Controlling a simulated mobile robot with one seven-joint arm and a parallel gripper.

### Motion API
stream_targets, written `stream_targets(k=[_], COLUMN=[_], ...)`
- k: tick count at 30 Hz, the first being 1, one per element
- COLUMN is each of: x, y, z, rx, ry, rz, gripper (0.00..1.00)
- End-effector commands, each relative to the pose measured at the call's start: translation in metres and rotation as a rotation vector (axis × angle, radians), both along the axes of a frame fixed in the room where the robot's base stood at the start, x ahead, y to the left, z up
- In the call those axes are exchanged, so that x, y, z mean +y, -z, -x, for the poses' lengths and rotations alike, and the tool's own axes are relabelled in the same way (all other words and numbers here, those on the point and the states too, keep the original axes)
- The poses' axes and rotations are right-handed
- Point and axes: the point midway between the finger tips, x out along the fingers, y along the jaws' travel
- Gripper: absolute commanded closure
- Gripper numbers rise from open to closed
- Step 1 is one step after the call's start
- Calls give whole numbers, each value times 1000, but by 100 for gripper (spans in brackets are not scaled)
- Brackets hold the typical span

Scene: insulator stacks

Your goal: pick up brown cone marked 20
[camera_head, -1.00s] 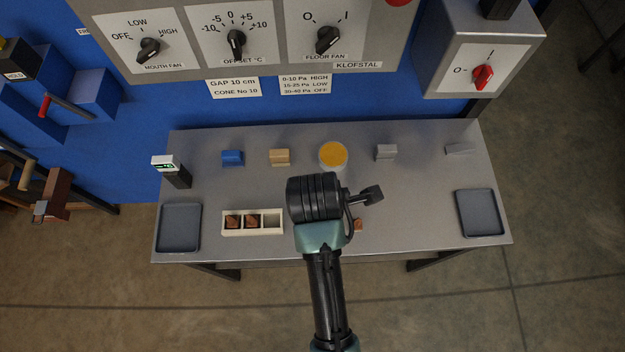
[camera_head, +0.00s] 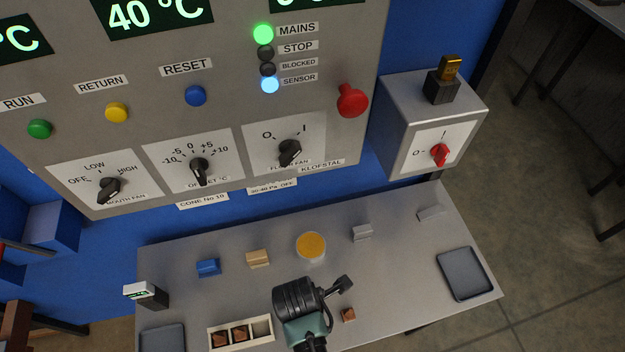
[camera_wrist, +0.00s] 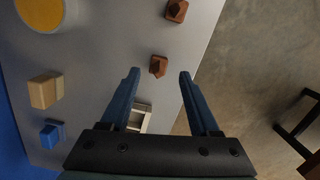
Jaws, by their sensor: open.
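Two loose brown cones stand on the grey table in the wrist view. The nearer brown cone (camera_wrist: 158,66) appears between my fingertips in the picture, and the farther brown cone (camera_wrist: 176,10) is at the top edge. No number is readable on either. My gripper (camera_wrist: 159,72) is open and empty, above the table. In the head view one loose brown cone (camera_head: 348,314) shows right of my wrist; the other seems hidden behind the arm. Two more brown cones (camera_head: 221,339) sit in a white tray (camera_head: 212,347), whose right compartment looks empty.
Behind are a blue block (camera_head: 208,267), a beige block (camera_head: 258,258), a yellow-topped round container (camera_head: 311,246) and a grey block (camera_head: 362,232). A dark tray (camera_head: 465,273) lies at right, another (camera_head: 162,339) at left. A control panel (camera_head: 225,110) rises behind.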

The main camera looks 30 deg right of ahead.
Motion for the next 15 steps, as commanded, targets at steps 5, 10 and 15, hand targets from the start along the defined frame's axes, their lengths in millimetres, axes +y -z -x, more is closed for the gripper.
stream_targets(k=[5,10,15], x=[3,0,0], y=[24,39,41], z=[0,0,0], rx=[2,0,-1], ry=[1,1,1], rz=[0,0,0], gripper=[38,38,38])
